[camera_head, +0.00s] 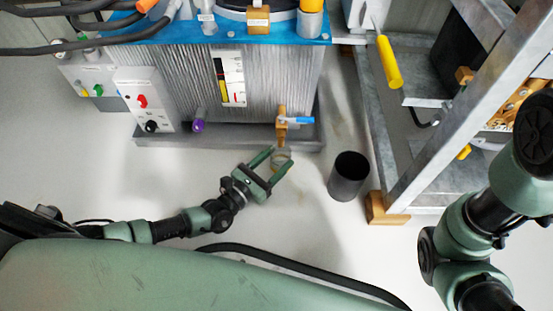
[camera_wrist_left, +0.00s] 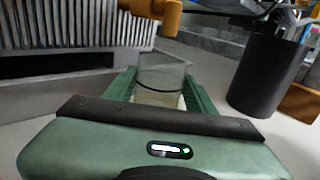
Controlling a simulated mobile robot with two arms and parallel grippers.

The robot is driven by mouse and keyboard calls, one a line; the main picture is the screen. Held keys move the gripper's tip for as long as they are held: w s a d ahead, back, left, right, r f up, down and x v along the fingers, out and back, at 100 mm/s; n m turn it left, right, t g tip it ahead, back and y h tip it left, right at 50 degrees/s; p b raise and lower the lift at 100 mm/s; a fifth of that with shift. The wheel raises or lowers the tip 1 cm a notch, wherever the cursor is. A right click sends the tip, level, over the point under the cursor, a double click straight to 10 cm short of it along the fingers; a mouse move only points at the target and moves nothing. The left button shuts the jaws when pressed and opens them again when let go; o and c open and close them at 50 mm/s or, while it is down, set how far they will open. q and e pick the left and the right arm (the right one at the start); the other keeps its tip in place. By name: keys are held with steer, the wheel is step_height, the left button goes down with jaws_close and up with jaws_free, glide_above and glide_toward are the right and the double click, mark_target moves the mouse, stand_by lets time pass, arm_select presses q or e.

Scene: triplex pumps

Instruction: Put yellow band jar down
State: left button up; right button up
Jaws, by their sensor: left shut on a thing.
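My left gripper (camera_head: 273,163) reaches in from the left, low over the pale floor. It is shut on a clear glass jar (camera_head: 281,158), which stands upright between the fingers near the base of the ribbed machine. In the left wrist view the jar (camera_wrist_left: 161,75) shows a dark line around it and a pale yellowish lower part between the green fingers. Whether its bottom touches the floor cannot be told. My right arm shows at the right edge of the head view, but its gripper is out of view.
A dark open cylinder (camera_head: 349,176) stands just right of the jar. A brass valve with a blue handle (camera_head: 297,120) sits above and behind it. The ribbed machine (camera_head: 185,75) is behind, and a metal frame (camera_head: 425,140) stands at right. Floor left of the gripper is clear.

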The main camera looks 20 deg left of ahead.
arm_select(q)
steer(key=o, duration=1.4)
steer(key=shift+s+r, duration=0.1)
steer(key=shift+r, duration=0.05)
steer(key=p+v, duration=0.4)
steer(key=v, duration=0.6)
steer(key=shift+s+a, duration=0.2)
steer(key=shift+s, duration=0.1)
steer(key=shift+s+a+p, duration=0.25)
steer(key=shift+s+p, duration=0.1)
steer(key=shift+s, duration=0.2)
